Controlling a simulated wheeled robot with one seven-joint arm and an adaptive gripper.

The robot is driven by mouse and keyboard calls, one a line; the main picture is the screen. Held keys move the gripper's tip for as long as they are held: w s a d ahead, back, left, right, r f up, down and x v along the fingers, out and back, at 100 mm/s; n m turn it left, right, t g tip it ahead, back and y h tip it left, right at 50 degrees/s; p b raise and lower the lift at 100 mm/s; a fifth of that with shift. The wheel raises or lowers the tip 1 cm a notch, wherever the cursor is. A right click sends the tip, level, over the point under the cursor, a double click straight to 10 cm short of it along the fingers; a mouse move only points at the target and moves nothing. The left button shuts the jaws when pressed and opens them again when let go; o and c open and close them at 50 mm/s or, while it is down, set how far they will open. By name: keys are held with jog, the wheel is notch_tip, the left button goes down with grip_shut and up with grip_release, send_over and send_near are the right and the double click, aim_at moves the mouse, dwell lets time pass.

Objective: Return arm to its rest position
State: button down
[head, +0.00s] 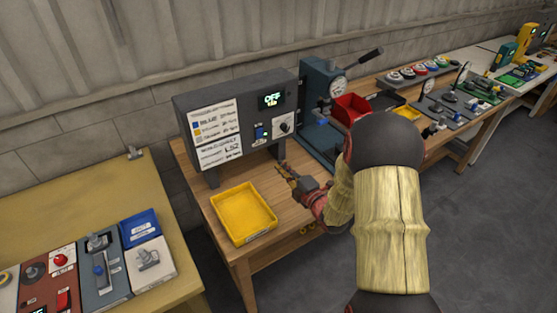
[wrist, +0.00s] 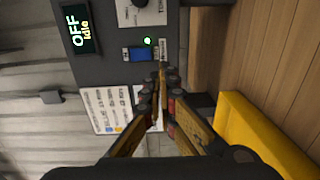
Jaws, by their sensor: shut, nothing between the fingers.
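My gripper (head: 287,172) is at the end of my arm, over the wooden bench in front of the dark grey control box (head: 230,115). In the wrist view the fingers of my gripper (wrist: 160,78) come together at the tips, with nothing between them. They point toward the box's lower panel, near a blue switch (wrist: 138,54) with a lit green light. Whether the tips touch the panel I cannot tell. The box's display (wrist: 80,30) reads "OFF" and "Idle". My arm reaches in from the lower right of the head view.
A yellow tray (head: 217,197) sits on the bench left of my gripper, empty. A teal press (head: 318,85) with a gauge and a red bin (head: 347,107) stand to the right. A bench with several control modules (head: 100,260) is at lower left. Grey floor is open at right.

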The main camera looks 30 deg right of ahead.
jog(key=shift+s, duration=0.1)
dwell(0.5)
jog(key=s+a+r+m+g+h, duration=0.2)
jog(key=a+r+m+g, duration=0.1)
jog(key=r+m, duration=0.25)
jog(key=s+a+r+m+g+h, duration=0.1)
jog(key=s+a+r+m+g, duration=0.2)
jog(key=r, duration=0.4)
jog(key=s+a+r+m+g+y, duration=0.1)
jog(key=s+a+m+g, duration=0.2)
jog(key=s, duration=1)
jog(key=s+a+r+m+g+y, duration=0.1)
jog(key=s+a+r+m+g, duration=0.1)
jog(key=s+a+m, duration=0.5)
jog(key=s+a+g, duration=0.1)
jog(key=s+a, duration=0.2)
jog(key=s, duration=0.3)
jog(key=shift+a, duration=0.35)
jog(key=shift+r, duration=0.15)
